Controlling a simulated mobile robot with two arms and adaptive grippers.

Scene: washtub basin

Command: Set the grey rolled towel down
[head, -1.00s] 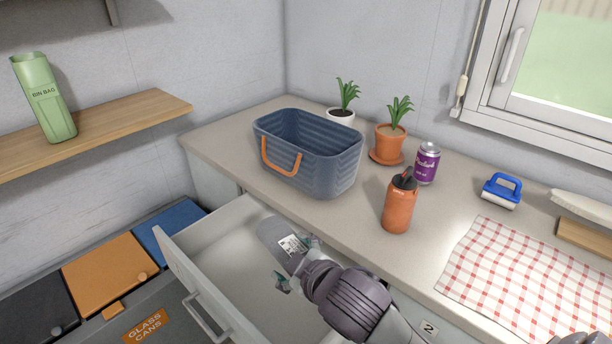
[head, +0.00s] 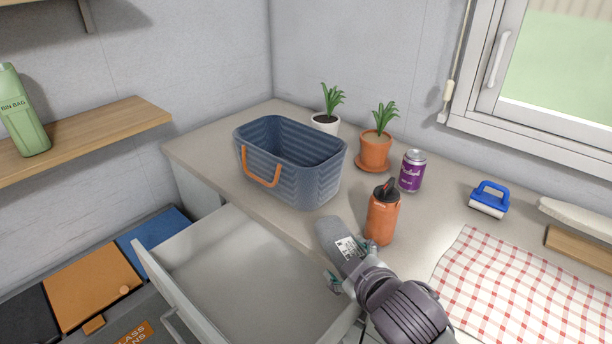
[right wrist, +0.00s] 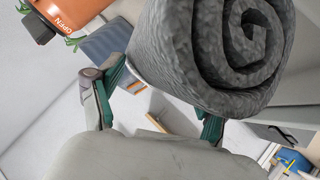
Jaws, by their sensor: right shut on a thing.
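The grey rolled towel (head: 330,233) is held in my right gripper (head: 346,261), by the counter's front edge and the right side of the open drawer. A white label shows on its upper side. In the right wrist view the towel (right wrist: 205,50) fills the top, its spiral end facing right, with the green-padded fingers (right wrist: 158,110) on either side of it. Its underside is hidden, and I cannot tell whether it touches the counter. My left gripper is not in view.
The drawer (head: 245,270) stands open and looks empty. The blue-grey basket (head: 315,185) is left of the towel on the counter (head: 215,150); the orange bottle (head: 382,218) stands close right.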

